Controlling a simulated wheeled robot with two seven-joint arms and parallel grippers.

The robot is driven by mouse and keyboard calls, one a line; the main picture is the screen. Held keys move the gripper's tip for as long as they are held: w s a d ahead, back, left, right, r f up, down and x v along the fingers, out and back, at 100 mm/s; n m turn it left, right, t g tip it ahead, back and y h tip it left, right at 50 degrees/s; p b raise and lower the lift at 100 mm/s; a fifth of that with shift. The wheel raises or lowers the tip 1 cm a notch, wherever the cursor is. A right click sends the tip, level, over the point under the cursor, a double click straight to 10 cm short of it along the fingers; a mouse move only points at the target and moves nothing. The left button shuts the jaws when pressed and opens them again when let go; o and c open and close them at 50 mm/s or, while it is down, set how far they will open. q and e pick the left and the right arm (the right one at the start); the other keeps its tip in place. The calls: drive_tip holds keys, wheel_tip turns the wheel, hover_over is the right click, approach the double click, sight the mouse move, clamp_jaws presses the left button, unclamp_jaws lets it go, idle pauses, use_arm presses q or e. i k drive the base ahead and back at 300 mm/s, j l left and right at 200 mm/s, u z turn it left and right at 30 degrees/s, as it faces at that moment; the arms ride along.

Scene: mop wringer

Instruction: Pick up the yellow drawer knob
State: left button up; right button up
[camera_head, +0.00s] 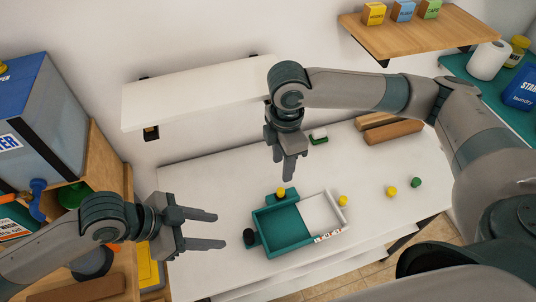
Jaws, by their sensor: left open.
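Small yellow knob-like pieces show in the head view. One yellow knob (391,191) lies on the white table to the right of the teal box. Another yellow piece (343,201) is at the right side of the box's white drawer part, and a third yellow piece (281,192) is at its back edge. I cannot tell which is the drawer knob. My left gripper (219,229) is open and empty, left of the teal box (262,215). My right gripper (284,170) points down above the table behind the box; its finger gap is unclear.
A green knob (416,182) lies beside the loose yellow one. A black round piece (249,237) is at the box's left side. Brown blocks (393,132) lie at the back right. A white wall shelf (195,92) hangs behind. The table's right front is mostly clear.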

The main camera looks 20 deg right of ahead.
sight(391, 190)
drive_tip(key=k, duration=1.5)
